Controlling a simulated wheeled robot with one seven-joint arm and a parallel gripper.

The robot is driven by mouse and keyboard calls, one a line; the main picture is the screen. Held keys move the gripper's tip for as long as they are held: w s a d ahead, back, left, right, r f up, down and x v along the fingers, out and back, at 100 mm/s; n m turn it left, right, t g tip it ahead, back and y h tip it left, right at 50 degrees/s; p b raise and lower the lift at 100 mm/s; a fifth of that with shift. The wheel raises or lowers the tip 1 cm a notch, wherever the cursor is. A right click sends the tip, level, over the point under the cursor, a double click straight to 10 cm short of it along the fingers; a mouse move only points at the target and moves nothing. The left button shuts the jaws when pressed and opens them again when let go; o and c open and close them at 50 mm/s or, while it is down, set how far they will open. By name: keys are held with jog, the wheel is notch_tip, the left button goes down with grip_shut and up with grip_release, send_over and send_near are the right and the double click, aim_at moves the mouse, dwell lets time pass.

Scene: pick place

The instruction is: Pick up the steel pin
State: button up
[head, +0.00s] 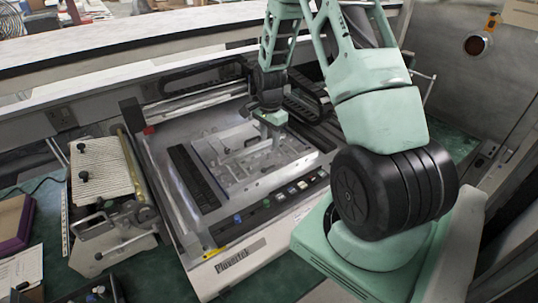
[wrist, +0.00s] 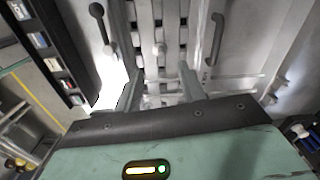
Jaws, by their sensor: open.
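My gripper (head: 275,136) is over the pale metal fixture plate (head: 235,183) of the bench machine in the head view. In the wrist view its two fingers (wrist: 160,72) are spread apart with nothing clearly held between them. A small pale rounded piece (wrist: 158,49) shows just beyond the fingertips, near the middle. It may be the steel pin, but it is too small and blurred to be sure. In the head view I cannot pick the pin out among the fixture's small parts. The gripper hides part of the plate.
A dark lever (wrist: 102,22) and a grey handle (wrist: 214,40) flank the fingers in the wrist view. The machine has a front button row (head: 270,203) and a black block (head: 194,178). A ribbed metal device (head: 100,165) stands to its left.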

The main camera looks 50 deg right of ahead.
aim_at(269, 154)
jog(key=shift+w+a+f+p, duration=0.1)
jog(key=shift+f+p, duration=1.5)
jog(key=shift+f, duration=1.75)
grip_shut()
